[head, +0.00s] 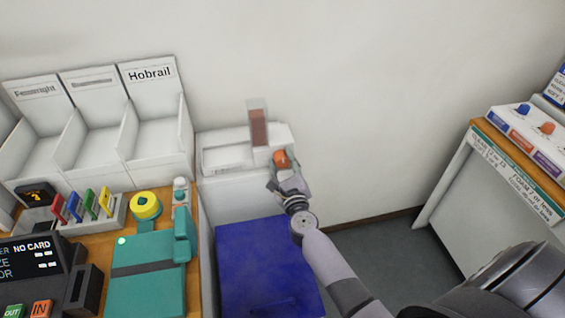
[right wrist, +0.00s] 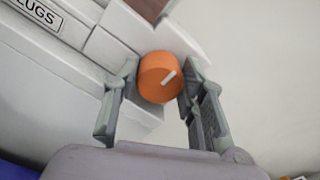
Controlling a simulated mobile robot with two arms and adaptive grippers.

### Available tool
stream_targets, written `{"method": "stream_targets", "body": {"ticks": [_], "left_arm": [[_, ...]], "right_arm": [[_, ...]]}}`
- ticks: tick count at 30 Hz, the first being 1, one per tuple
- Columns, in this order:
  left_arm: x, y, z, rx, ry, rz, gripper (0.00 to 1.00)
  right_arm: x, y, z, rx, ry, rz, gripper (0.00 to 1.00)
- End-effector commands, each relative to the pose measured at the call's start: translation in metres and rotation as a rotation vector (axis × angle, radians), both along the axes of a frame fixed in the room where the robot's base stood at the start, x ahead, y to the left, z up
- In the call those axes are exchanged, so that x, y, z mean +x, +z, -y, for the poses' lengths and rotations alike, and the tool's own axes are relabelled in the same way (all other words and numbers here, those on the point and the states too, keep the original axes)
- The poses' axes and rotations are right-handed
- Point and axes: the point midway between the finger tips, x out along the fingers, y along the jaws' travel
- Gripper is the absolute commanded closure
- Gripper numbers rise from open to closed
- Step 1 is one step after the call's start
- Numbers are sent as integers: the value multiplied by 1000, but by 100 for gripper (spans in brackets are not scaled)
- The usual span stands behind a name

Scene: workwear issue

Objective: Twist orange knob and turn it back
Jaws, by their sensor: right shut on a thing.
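The orange knob (head: 281,158) sits on the front of a white dispenser (head: 225,158) against the wall. The fingers hide part of the knob in the head view. My left gripper is not in view.
The dispenser carries a clear column (head: 258,122) with brown contents. A blue bin (head: 262,262) stands below. Another counter (head: 500,165) with knobs stands at right.

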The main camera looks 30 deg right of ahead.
Motion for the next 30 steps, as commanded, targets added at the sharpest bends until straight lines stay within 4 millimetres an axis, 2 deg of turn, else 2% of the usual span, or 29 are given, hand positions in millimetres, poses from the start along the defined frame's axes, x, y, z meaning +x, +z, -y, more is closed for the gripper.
{"method": "stream_targets", "body": {"ticks": [5, 16, 30], "left_arm": [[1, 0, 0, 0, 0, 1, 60], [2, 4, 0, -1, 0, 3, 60], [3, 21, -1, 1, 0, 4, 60]], "right_arm": [[0, 0, 0, 0, 1, 0, 90], [0, 0, -1, -60, 0, -17, 90], [0, 1, -1, -427, 1, -112, 90]]}}
